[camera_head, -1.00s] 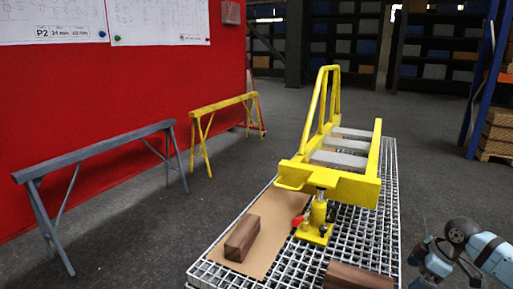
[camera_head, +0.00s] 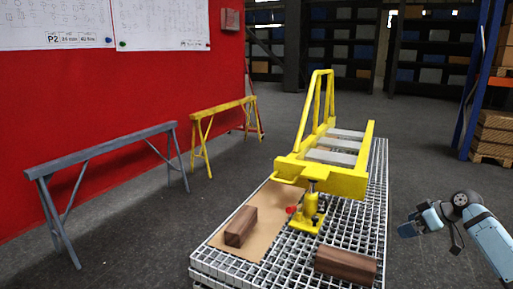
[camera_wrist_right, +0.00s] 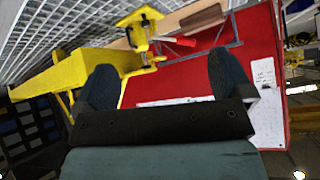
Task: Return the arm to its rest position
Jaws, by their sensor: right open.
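My right arm (camera_head: 482,236) comes in from the lower right in the head view. My right gripper (camera_head: 408,226) is to the right of the grating table, over the floor and apart from the table. In the right wrist view my right gripper (camera_wrist_right: 165,85) has its two dark fingers spread wide with nothing held between them. The yellow boom frame (camera_head: 345,180) rests on the table and on a yellow jack (camera_head: 309,208) with a red knob. The boom (camera_wrist_right: 60,75) and jack (camera_wrist_right: 140,35) also show beyond the fingers in the wrist view. My left gripper is not in view.
The grating table (camera_head: 378,200) carries a brown wooden block (camera_head: 346,265) at its front right and another block (camera_head: 241,226) on a cardboard sheet (camera_head: 268,205). Grey (camera_head: 105,150) and yellow (camera_head: 222,106) trestles stand left. A blue rack (camera_head: 475,75) stands right. Floor between is free.

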